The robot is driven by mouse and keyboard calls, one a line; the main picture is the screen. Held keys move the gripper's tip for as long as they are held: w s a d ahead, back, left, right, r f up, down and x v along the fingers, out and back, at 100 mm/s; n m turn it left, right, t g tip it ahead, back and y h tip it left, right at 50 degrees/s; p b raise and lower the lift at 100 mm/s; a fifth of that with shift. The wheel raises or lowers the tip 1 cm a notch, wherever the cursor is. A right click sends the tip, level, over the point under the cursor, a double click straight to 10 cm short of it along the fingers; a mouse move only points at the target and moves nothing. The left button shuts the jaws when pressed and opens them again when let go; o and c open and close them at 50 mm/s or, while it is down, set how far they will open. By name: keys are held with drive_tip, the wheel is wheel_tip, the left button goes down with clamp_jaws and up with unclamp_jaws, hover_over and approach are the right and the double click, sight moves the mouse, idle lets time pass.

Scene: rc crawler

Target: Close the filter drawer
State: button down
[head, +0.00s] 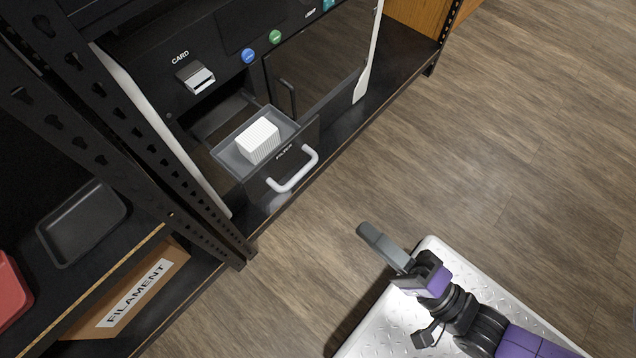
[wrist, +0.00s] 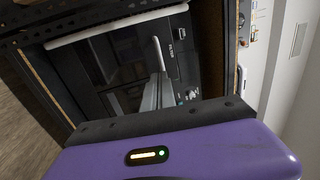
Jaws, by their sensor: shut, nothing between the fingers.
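The filter drawer (head: 234,158) stands pulled out of the black machine in the head view. It is a grey tray with a white pleated filter block (head: 259,141) in it and a dark front marked FILTER. A white bar handle (head: 296,172) is on that front. My gripper (head: 368,232) is shut and empty, to the lower right of the handle and apart from it.
A black perforated shelf post (head: 150,140) stands left of the drawer. A FILAMENT box (head: 130,296) and a dark tray (head: 82,222) sit on the left shelves. A dark door with a handle (head: 287,98) is right of the drawer. The wooden floor (head: 500,150) at right is clear.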

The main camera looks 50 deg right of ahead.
sight(247, 131)
drive_tip(key=w+r+b, duration=0.2)
drive_tip(key=w+b, duration=0.1)
drive_tip(key=w, duration=0.9)
drive_tip(key=shift+w+r, duration=0.15)
drive_tip(key=shift+w+a, duration=0.1)
drive_tip(key=w+p, duration=0.3)
drive_tip(key=w, duration=1.4)
drive_tip(key=shift+w, duration=0.2)
drive_tip(key=shift+w+r, duration=0.15)
drive_tip(key=shift+w, duration=0.05)
drive_tip(key=shift+s, duration=0.1)
